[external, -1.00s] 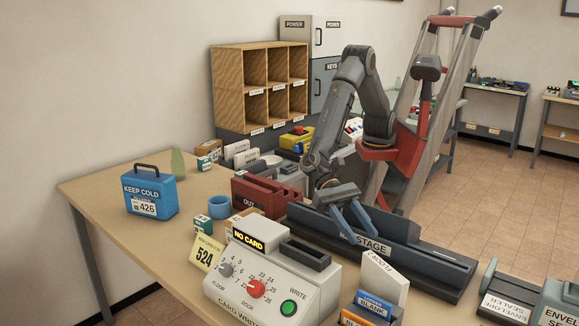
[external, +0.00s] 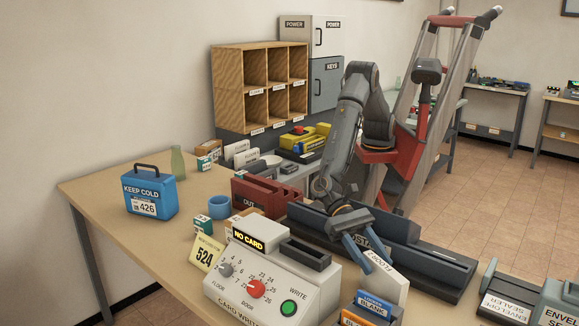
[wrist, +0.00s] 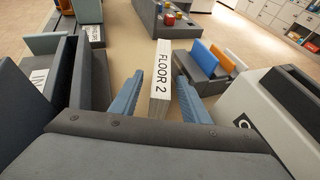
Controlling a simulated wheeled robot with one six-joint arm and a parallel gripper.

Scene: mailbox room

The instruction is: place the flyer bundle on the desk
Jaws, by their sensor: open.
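A white upright bundle labelled FLOOR 2 (external: 388,279), apparently the flyer bundle, stands on the desk (external: 110,190) beside the card writer. In the wrist view the FLOOR 2 bundle (wrist: 161,80) rises between the two blue fingers of my gripper (wrist: 158,92), with a gap visible on each side. My gripper (external: 358,258) is open at the bundle's upper end in the external view. Its fingertips are partly hidden there, and I cannot tell how far down they reach.
The grey STAGE trough (external: 425,262) lies just behind the bundle. The card writer (external: 270,270) is close on the left, with a rack of blue and orange cards (external: 372,308) in front. A blue KEEP COLD box (external: 150,195) stands at left.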

